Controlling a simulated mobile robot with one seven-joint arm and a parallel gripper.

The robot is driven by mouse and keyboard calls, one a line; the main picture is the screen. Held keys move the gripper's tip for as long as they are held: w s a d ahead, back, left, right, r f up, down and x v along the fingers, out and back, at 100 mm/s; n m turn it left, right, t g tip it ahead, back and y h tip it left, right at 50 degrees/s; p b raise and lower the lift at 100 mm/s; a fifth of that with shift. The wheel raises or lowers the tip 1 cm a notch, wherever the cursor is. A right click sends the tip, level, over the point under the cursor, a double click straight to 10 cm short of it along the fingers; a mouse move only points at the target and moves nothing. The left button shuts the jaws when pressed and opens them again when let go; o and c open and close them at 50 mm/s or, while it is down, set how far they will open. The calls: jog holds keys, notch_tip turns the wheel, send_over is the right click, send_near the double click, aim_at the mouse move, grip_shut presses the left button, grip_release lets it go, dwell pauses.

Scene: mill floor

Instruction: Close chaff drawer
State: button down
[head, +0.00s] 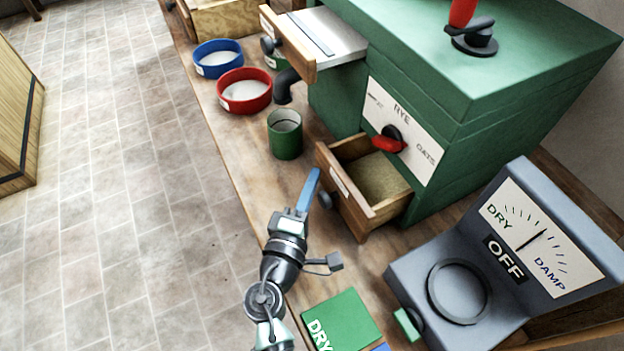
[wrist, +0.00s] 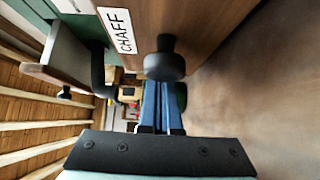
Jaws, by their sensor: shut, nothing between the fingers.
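The chaff drawer (head: 345,190) is a wooden drawer pulled out low on the green mill (head: 440,165); its inside looks empty. Its front shows in the wrist view with a white CHAFF label (wrist: 118,30) and a round black knob (wrist: 165,60). The knob shows in the head view (head: 325,201) too. My gripper (head: 314,176) has blue fingers, shut and empty, just in front of the drawer front beside the knob. In the wrist view the fingertips (wrist: 163,85) are partly hidden behind the knob. I cannot tell whether they touch the drawer.
A green cup (head: 285,135), a red sieve (head: 244,92) and a blue sieve (head: 217,59) stand left of the drawer. A second, upper drawer (head: 288,45) sticks out above. A grey damp meter (head: 500,260) and a green DRY card (head: 342,318) lie nearer. The floor side is clear.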

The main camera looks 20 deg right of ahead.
aim_at(357, 151)
jog(key=d, duration=0.2)
jog(key=w+d+b, duration=0.1)
jog(key=d, duration=0.5)
jog(key=shift+w+b, duration=0.25)
jog(key=shift+b, duration=0.1)
jog(key=shift+d+r, duration=0.15)
jog(key=shift+s, duration=0.1)
